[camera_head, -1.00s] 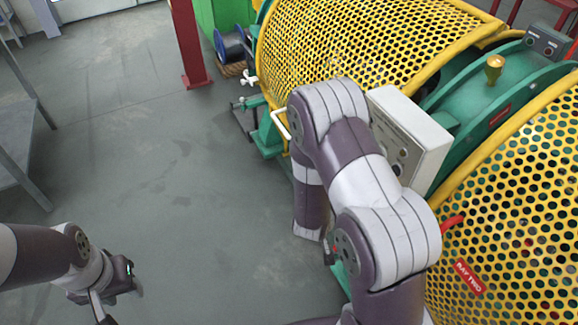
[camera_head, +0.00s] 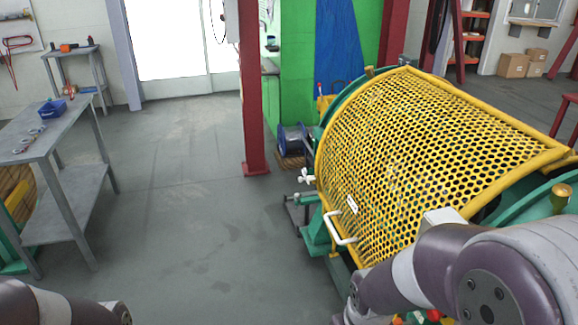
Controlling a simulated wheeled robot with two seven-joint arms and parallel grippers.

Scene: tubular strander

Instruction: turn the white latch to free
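The white latch (camera_head: 306,176) is a small knobbed piece at the left edge of the yellow perforated guard (camera_head: 420,150), beside the green frame. Its exact turn is too small to tell. The guard is down over the machine. A white bar handle (camera_head: 338,228) sits on the guard's lower left edge, nearer to me than the latch. My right arm crosses the lower right in front of the machine, below the handle; its gripper is not visible. Only a link of my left arm shows at the lower left corner; its gripper is out of the picture. Nothing of mine touches the latch.
A red post (camera_head: 252,90) stands left of the machine, with a blue spool (camera_head: 291,138) behind the latch. A green stand (camera_head: 316,232) juts out at floor level. A grey table (camera_head: 45,135) is at the left. The floor between is clear.

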